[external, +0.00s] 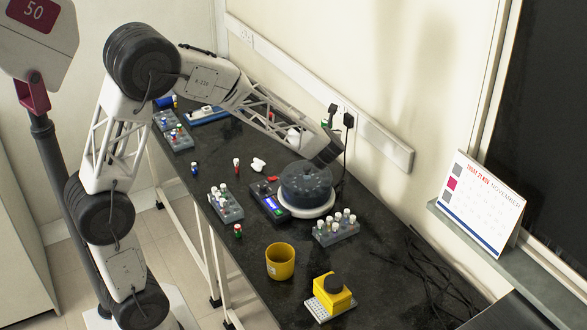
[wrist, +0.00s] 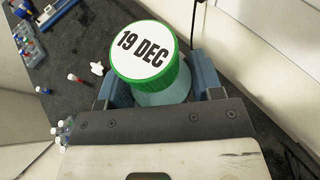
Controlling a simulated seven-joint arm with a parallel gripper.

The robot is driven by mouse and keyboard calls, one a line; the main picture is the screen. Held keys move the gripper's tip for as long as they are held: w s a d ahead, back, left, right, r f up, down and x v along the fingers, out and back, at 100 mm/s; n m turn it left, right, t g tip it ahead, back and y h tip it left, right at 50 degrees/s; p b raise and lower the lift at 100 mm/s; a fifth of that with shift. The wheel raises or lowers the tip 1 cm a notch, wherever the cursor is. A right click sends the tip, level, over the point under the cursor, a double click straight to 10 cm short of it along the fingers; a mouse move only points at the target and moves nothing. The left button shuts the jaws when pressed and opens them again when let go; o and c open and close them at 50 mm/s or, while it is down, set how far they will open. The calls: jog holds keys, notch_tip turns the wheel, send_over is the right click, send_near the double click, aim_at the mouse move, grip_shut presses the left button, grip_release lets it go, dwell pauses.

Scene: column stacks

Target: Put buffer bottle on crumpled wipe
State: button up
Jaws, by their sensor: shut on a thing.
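The buffer bottle (wrist: 160,88) has a pale translucent body and a green cap with a white top reading "19 DEC". My gripper (wrist: 158,84) is shut on it, with a blue finger on each side, and holds it above the bench. In the external view my forearm hides most of the gripper and bottle. The crumpled wipe (external: 258,164) is a small white lump on the dark bench, left of the round machine. It also shows in the wrist view (wrist: 97,68), left of the bottle and apart from it, with nothing on it.
Near the wipe are a red-capped tube (external: 236,166), a blue-capped tube (external: 195,169) and the round dark machine (external: 306,187). Tube racks (external: 226,204) (external: 336,229), a yellow mug (external: 280,262) and a yellow block (external: 334,292) stand nearer. Black cables (external: 430,272) lie at right.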

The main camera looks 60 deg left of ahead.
jog(key=s+a+n+g+y, duration=0.1)
jog(key=s+a+n+g, duration=0.2)
jog(key=s+a, duration=0.75)
jog(key=s+a+n+g+y, duration=0.2)
jog(key=s+a+n+g, duration=0.15)
jog(key=s+a, duration=0.7)
notch_tip(320, 180, down, 12)
jog(key=s+d, duration=0.2)
jog(key=shift+s, duration=0.25)
jog(key=shift+f, duration=0.1)
send_over(261, 161)
jog(key=shift+f, duration=0.7)
jog(key=shift+f, duration=1.8)
jog(key=shift+f, duration=0.15)
